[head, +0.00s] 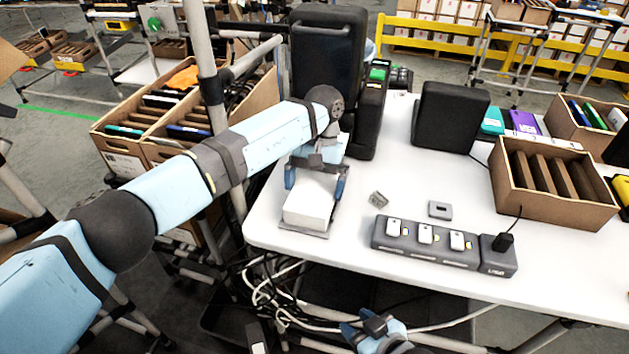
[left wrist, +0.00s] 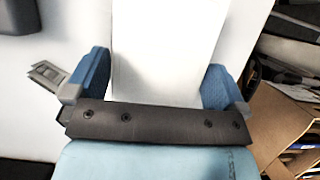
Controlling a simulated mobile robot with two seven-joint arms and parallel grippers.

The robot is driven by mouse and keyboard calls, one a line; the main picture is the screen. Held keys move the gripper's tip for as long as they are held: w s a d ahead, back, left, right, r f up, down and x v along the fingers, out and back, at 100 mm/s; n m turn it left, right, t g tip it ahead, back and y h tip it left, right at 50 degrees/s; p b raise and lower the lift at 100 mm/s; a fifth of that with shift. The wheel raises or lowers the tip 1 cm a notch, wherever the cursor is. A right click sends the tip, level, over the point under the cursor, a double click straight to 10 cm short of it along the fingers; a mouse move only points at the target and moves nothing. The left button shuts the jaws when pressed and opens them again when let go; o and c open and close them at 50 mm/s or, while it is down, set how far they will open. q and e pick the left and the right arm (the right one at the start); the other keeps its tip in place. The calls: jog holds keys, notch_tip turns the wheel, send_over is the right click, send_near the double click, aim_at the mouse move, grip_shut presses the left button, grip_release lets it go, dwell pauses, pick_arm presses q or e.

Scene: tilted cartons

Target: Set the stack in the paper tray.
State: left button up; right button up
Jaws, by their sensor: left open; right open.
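The white paper stack (head: 308,203) is a block of sheets at the left front of the white table. A thin grey edge, seemingly the paper tray (head: 303,232), shows beneath its front side; the rest of the tray is hidden. My left gripper (head: 315,182) is open, pointing down, with its blue fingers on either side of the stack. In the left wrist view the white stack (left wrist: 165,45) lies between the two fingers (left wrist: 155,80); whether they touch it I cannot tell. My right gripper (head: 374,328) is open and empty, low in front of the table edge.
A grey power strip (head: 425,243) and small grey parts (head: 440,210) lie right of the stack. A black monitor (head: 450,117) and a cardboard box with dividers (head: 550,185) stand behind. Cartons (head: 170,125) stand left of the table; cables (head: 280,295) hang below it.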

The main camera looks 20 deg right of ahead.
aim_at(318, 179)
pick_arm(q)
jog(key=b+v, duration=0.1)
jog(key=v, duration=0.5)
jog(key=shift+w+r, duration=0.1)
jog(key=shift+r, duration=0.1)
jog(key=shift+w+d+r, duration=0.15)
jog(key=shift+r, duration=0.4)
